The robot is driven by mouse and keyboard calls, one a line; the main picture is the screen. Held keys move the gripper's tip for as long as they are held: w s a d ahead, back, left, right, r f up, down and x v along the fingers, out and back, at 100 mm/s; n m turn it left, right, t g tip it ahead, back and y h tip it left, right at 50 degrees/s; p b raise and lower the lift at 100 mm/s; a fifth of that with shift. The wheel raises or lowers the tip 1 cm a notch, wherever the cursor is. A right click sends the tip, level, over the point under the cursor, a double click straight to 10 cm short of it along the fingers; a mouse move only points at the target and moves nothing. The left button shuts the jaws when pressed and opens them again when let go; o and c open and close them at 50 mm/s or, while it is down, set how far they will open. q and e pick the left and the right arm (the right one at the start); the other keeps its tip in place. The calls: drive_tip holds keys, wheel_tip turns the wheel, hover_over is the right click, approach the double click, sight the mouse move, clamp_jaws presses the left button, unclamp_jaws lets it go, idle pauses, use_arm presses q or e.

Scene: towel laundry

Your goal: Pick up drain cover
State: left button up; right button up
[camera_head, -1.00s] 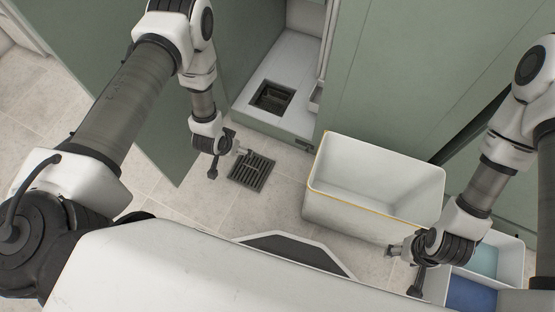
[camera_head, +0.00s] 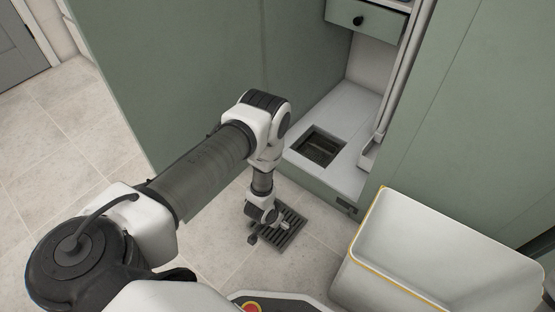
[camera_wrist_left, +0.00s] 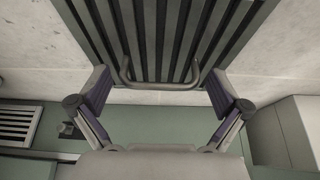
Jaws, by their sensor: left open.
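The drain cover (camera_head: 293,228) is a dark slatted square grate on the tiled floor in front of the green cabinet. In the left wrist view the drain cover (camera_wrist_left: 204,28) fills the upper middle, with a bent bar handle (camera_wrist_left: 160,85) at its near edge. My left gripper (camera_head: 262,230) is over the cover's left part in the head view and hides some of it. In the left wrist view my left gripper (camera_wrist_left: 158,82) is open, with one finger on each side of the handle and nothing held. Whether the fingers touch the cover is unclear. My right gripper is out of view.
A square drain opening (camera_head: 319,147) is in the raised white floor of the open cabinet (camera_head: 352,106), behind the cover. A white bin (camera_head: 400,256) stands to the right. Bare tiles (camera_head: 75,150) lie to the left.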

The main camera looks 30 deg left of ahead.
use_arm(q)
drive_tip(key=shift+r, duration=0.15)
drive_tip(key=c, duration=1.3)
